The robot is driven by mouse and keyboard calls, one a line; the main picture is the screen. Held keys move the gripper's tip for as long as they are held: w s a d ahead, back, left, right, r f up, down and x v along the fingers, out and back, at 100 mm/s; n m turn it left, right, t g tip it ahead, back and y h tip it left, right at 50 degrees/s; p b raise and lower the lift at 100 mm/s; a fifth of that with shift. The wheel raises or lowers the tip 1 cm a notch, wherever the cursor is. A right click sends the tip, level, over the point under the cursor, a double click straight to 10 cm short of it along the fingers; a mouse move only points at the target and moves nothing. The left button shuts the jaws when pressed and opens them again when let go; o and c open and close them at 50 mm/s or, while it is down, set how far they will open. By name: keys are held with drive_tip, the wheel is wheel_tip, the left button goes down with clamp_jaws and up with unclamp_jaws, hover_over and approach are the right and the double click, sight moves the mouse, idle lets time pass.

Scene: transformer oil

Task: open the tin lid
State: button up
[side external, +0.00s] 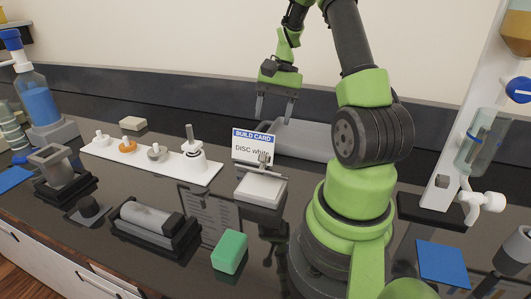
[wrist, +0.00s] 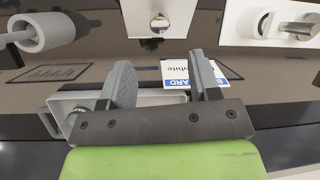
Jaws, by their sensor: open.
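A low, pale square box (side external: 261,190) with a small metal knob on top sits mid-counter in front of the build card. It looks most like the tin with its lid on, but I cannot be sure. It shows at the top of the wrist view (wrist: 140,12), with its knob facing the camera. My gripper (side external: 275,108) is high behind it, above the back of the counter, apart from it. In the wrist view its two fingers (wrist: 160,68) are spread with nothing between them.
The build card (side external: 253,143) stands behind the box. A grey trough (side external: 310,140) lies near the back wall. A white rack (side external: 128,158) with several pegs stands left. A green block (side external: 229,252) and a grey cylinder in a cradle (side external: 147,217) are in front.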

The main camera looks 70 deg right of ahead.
sight(265, 163)
drive_tip(key=x, duration=0.9)
drive_tip(key=shift+a+f, duration=0.1)
drive_tip(key=shift+f, duration=0.25)
clamp_jaws()
